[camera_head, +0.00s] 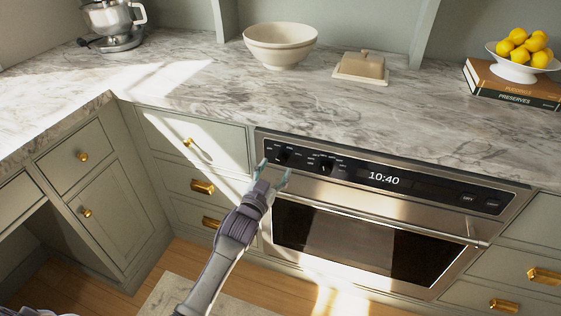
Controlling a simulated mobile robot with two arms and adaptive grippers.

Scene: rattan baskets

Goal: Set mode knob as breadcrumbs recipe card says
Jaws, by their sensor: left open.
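A built-in oven (375,240) with a dark control panel sits under the counter. The panel has two black knobs, a left knob (284,156) and a right knob (326,167), each with small white labels around it that are too small to read. I cannot tell which one is the mode knob. The display (384,179) reads 10:40. My left gripper (275,171) is open and empty, with its fingertips spread just in front of and below the left knob. I cannot tell whether it touches the panel. No recipe card shows. My right gripper is out of view.
The oven's handle bar (380,212) runs below the panel. On the marble counter (210,85) stand a mixer (112,20), a cream bowl (280,45), a butter dish (361,68) and a fruit bowl (518,70) on books (510,88). Drawers with brass pulls flank the oven.

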